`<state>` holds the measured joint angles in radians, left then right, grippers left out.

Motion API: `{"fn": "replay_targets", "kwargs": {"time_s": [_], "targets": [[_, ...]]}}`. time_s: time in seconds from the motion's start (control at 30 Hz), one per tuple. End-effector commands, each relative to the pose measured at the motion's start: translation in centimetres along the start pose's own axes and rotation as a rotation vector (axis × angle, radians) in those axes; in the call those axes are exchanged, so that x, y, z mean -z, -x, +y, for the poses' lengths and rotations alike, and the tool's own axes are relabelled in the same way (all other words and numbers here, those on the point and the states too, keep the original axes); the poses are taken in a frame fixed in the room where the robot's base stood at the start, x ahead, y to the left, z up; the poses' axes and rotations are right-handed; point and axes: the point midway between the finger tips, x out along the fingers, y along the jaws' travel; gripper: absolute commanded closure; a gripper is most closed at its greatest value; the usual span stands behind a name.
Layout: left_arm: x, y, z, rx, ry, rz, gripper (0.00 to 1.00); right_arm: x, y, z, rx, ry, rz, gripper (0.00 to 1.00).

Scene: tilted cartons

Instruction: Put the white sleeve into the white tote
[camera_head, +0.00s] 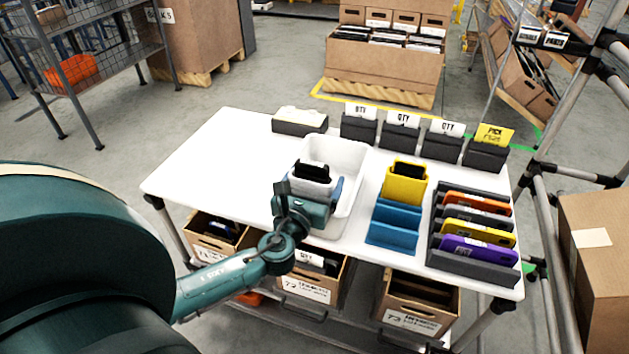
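The white sleeve (312,187), with a black piece (313,171) showing at its top, is upright at the white tote (352,158). My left gripper (310,193) is at the sleeve and appears shut on it, with its parts at both sides. The gripper and wrist hide the sleeve's lower part, so I cannot tell whether it touches the tote's floor. The tote is open and stands near the middle of the white table (222,160). My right gripper is not in view.
Right of the tote stand a yellow sleeve (405,185) and blue holders (391,235). Further right is a dark rack (475,268) with several coloured pieces. Dark card holders (358,128) line the back edge. The table's left part is clear.

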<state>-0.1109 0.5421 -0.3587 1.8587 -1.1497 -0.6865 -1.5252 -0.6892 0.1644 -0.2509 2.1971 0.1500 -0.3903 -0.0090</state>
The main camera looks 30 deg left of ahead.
Motion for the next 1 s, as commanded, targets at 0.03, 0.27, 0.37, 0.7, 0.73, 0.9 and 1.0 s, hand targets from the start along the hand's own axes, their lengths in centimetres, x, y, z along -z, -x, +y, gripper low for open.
{"fn": "replay_targets", "kwargs": {"time_s": [0.03, 0.27, 0.37, 0.7, 0.73, 0.9, 1.0], "targets": [[0.2, 0.0, 0.0, 0.0, 0.0, -0.002, 0.47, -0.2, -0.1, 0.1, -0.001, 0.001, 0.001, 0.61], [0.9, 0.0, 0.0, 0.0, 0.0, -0.002, 0.47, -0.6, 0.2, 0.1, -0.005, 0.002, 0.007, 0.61], [1.0, 0.0, 0.0, 0.0, 0.0, -0.002, 0.47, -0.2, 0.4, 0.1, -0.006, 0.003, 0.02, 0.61], [1.0, 0.0, 0.0, 0.0, 0.0, 0.0, 0.0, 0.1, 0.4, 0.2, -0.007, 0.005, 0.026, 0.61], [1.0, 0.0, 0.0, 0.0, 0.0, 0.0, 0.0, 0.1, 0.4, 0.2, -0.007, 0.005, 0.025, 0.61], [0.1, 0.0, 0.0, 0.0, 0.0, -0.001, 0.0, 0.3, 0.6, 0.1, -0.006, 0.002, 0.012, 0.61], [-0.1, 0.8, 0.0, 0.001, 0.001, 0.004, 0.0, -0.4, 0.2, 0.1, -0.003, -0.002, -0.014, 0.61]]}}
